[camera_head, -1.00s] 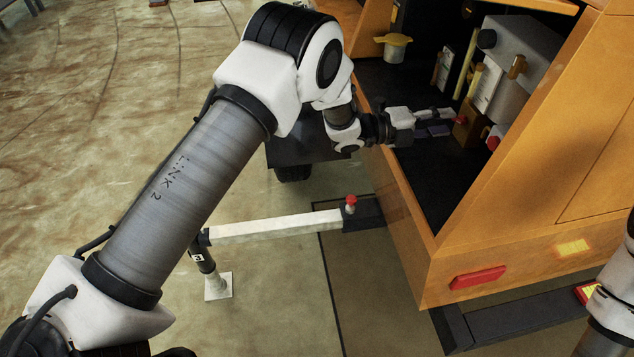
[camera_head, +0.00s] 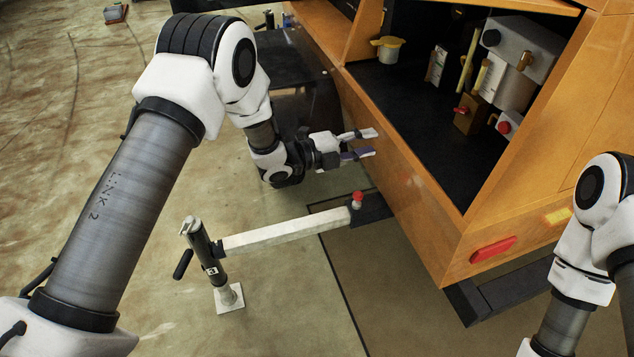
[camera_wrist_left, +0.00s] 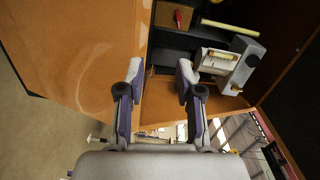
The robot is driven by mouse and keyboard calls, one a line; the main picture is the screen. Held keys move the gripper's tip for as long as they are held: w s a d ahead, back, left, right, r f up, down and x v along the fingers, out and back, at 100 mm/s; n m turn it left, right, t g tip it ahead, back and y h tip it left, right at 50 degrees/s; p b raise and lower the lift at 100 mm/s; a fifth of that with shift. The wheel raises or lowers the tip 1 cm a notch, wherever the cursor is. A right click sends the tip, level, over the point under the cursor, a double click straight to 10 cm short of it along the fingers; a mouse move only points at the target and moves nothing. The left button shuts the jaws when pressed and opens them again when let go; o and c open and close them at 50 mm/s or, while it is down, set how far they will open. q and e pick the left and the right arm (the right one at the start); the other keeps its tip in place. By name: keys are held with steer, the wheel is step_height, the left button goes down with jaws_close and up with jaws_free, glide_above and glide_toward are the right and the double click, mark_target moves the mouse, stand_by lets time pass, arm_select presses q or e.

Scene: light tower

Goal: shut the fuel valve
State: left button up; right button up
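Inside the orange cabinet stands a brown block with a small red lever (camera_head: 461,110), which looks like the fuel valve; the lever sticks out to the left of the block. The red lever also shows in the left wrist view (camera_wrist_left: 178,18), near the top. My left gripper (camera_head: 370,143) is outside the cabinet, in front of its orange side wall, to the left of and apart from the valve. Its fingers are spread with nothing between them, as the left wrist view (camera_wrist_left: 160,72) also shows. My right arm shows at the right edge, but its gripper is out of view.
A red knob (camera_head: 504,127) on a white box is right of the valve. A grey tank (camera_head: 512,75) and yellow rods stand behind. A yellow-capped pot (camera_head: 388,48) is at the cabinet's left. A white outrigger beam (camera_head: 285,232) with a jack lies below my left gripper.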

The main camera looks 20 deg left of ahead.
arm_select(q)
steer(key=s+a+f+n+y+p, duration=0.3)
steer(key=s+f+n, duration=0.3)
steer(key=f, duration=0.2)
steer(key=shift+s+a+y, duration=0.15)
steer(key=shift+a+y, duration=0.25)
